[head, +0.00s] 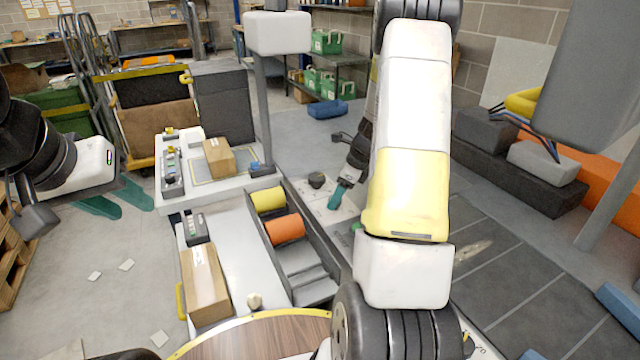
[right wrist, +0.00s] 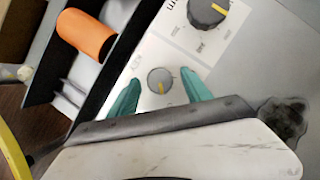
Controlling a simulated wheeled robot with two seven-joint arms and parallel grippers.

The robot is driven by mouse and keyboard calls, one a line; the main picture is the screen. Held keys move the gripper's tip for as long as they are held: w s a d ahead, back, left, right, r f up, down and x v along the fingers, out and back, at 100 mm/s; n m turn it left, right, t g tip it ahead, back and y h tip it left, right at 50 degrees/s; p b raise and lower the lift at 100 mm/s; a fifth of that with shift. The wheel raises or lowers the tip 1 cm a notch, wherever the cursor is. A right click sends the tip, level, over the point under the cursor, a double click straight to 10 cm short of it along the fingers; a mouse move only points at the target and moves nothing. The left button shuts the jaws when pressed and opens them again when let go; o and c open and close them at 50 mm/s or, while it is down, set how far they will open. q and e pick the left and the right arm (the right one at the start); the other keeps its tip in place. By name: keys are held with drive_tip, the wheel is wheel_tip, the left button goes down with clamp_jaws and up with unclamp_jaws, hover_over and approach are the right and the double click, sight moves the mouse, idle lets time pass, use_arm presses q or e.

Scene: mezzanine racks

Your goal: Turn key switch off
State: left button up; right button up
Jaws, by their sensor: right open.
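The key switch (right wrist: 160,80) is a small round grey knob with a yellow mark, on a white panel (right wrist: 178,52) in the right wrist view. Its yellow mark points toward the lower right of the picture. My right gripper (right wrist: 161,90) is open, with one teal finger on each side of the key switch; I cannot tell whether they touch it. In the head view my right gripper (head: 344,192) is over the panel, and I cannot make out the key switch there. My left gripper (head: 120,200) is open and empty at the left, above the floor.
A larger dark knob (right wrist: 207,12) with a yellow mark sits beyond the key switch. A tray holds a yellow roll (head: 268,200) and an orange roll (head: 285,229). Cardboard boxes (head: 219,158) (head: 205,284) lie on the white bench. A grey post (head: 264,110) stands behind.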

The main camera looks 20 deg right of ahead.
clamp_jaws()
drive_tip(key=shift+w+n, duration=0.1)
drive_tip(key=shift+n, duration=0.3)
drive_tip(key=n, duration=0.2)
drive_tip(key=n+g, duration=0.1)
drive_tip(key=n, duration=0.1)
drive_tip(key=shift+w+g+y, duration=0.1)
drive_tip(key=shift+g+y, duration=0.2)
drive_tip(key=n, duration=0.2)
drive_tip(key=n+g, duration=0.1)
drive_tip(key=n, duration=0.1)
drive_tip(key=shift+w+n+g, duration=0.1)
drive_tip(key=shift+n+g, duration=0.2)
drive_tip(key=n+g, duration=0.1)
drive_tip(key=n, duration=0.3)
drive_tip(key=shift+w+a+g, duration=0.1)
drive_tip(key=shift+g, duration=0.3)
drive_tip(key=shift+n+g+h, duration=0.6)
drive_tip(key=shift+n+h, duration=0.1)
drive_tip(key=shift+n, duration=1.5)
